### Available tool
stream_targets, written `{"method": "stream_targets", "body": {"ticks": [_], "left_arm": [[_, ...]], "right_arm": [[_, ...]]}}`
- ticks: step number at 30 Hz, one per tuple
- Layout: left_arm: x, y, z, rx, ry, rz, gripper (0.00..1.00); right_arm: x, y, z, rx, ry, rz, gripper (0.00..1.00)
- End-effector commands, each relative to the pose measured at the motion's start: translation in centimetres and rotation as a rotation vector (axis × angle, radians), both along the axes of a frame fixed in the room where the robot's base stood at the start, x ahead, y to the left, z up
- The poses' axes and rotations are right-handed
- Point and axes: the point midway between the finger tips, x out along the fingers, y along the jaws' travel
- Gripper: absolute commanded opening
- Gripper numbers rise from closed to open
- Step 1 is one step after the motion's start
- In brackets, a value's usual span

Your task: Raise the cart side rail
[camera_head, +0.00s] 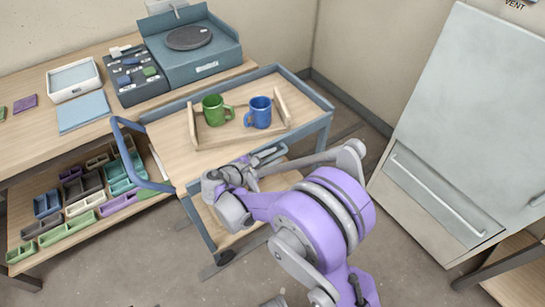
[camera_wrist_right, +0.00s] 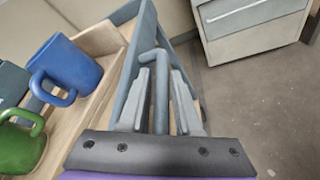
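The cart (camera_head: 165,135) has a wooden top in a blue-grey frame. In the right wrist view, a blue-grey bar with a bent end (camera_wrist_right: 160,88), which looks like the side rail, runs between the fingers of my right gripper (camera_wrist_right: 158,95). The fingers are apart, one on each side of the bar, and gaps show beside it. In the head view my right gripper (camera_head: 262,160) is at the cart's near long edge, and it and the arm hide most of the rail there. My left gripper is not in view.
A wooden tray (camera_head: 205,143) on the cart holds a green mug (camera_head: 212,110) and a blue mug (camera_head: 259,113). A blue push handle (camera_head: 122,150) stands at the cart's left end. A workbench (camera_head: 30,135) is behind left, a grey cabinet (camera_head: 465,110) right. Floor is clear in front.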

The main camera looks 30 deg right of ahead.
Motion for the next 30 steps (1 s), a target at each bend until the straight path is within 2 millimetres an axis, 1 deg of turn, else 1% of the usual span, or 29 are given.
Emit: {"method": "stream_targets", "body": {"ticks": [6,9,11,21,25,30], "left_arm": [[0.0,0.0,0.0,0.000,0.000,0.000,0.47],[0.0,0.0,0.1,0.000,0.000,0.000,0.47],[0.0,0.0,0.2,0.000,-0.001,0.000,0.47],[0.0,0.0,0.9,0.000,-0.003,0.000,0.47],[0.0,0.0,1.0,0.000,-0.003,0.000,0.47],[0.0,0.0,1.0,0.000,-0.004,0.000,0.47]], "right_arm": [[0.0,0.1,0.0,0.000,0.000,0.000,0.32],[-0.2,0.7,0.3,0.000,0.000,0.000,0.32],[-0.4,1.4,0.5,0.000,0.000,0.003,0.32],[-2.2,7.5,2.8,0.001,0.000,0.004,0.32],[-2.6,9.0,3.4,0.001,-0.001,0.003,0.32],[-2.9,9.8,3.6,0.000,0.000,0.000,0.32]]}}
